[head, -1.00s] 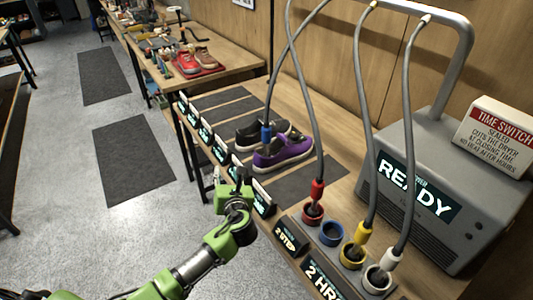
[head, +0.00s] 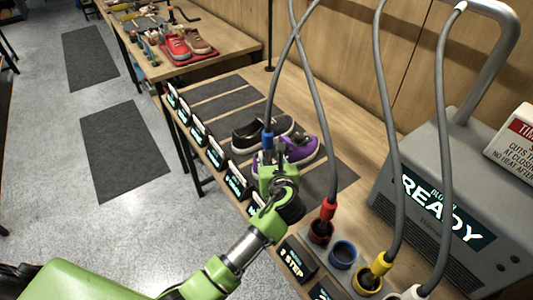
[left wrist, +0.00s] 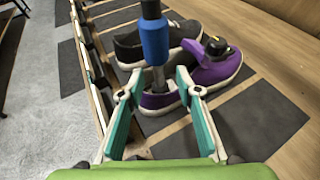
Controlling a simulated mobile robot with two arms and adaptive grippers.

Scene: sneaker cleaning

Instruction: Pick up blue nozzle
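The blue nozzle (head: 267,141) hangs on a grey hose, its tip down in the opening of the purple sneaker (head: 300,149). In the left wrist view the blue nozzle (left wrist: 155,40) stands upright ahead of my left gripper (left wrist: 158,88), between the lines of its two spread fingers. The gripper is open and the fingers do not appear to touch the nozzle. In the head view my left gripper (head: 275,165) is just in front of the sneaker and partly covers it. My right gripper is not in view.
A black sneaker (head: 262,133) stands behind the purple one. Red (head: 327,211), yellow (head: 380,264) and white (head: 412,292) nozzles sit in holders by the grey dryer (head: 450,180). An empty blue-rimmed holder (head: 343,254) is between red and yellow. Small display signs line the bench's left edge.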

